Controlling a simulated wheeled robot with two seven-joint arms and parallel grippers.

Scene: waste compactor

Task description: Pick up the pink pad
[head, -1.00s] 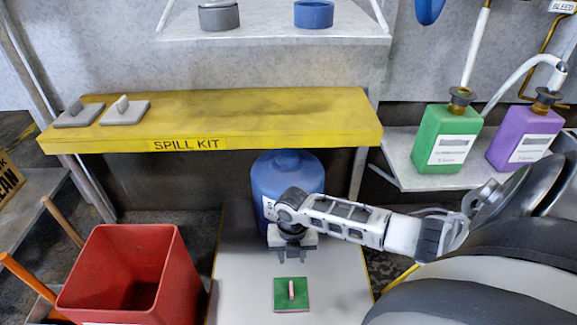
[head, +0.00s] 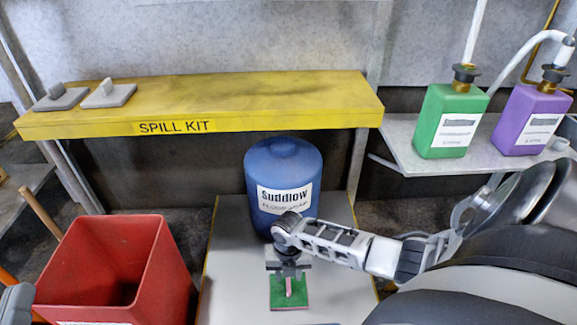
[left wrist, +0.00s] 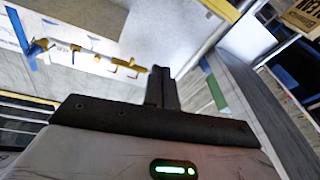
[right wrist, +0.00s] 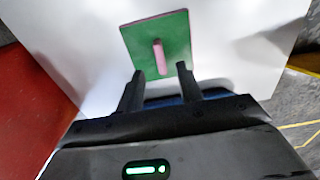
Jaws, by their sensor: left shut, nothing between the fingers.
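The pad (head: 299,296) lies flat on the pale board below the yellow shelf. It is a green square with pink edges and an upright pink handle, also seen in the right wrist view (right wrist: 178,32). My right gripper (head: 289,284) points down over it, hiding part of the handle in the head view. In the right wrist view the right gripper's fingers (right wrist: 160,71) are apart, with the handle just beyond and between their tips. Touch cannot be told. My left gripper (left wrist: 161,74) is shut and empty in the left wrist view, away from the pad.
A blue Suddlow drum (head: 284,182) stands on the board (head: 238,262) behind the pad. A red bin (head: 150,285) is to the left. The yellow spill kit shelf (head: 270,107) holds two grey pads (head: 108,94). Green (head: 448,120) and purple (head: 530,120) bottles stand right.

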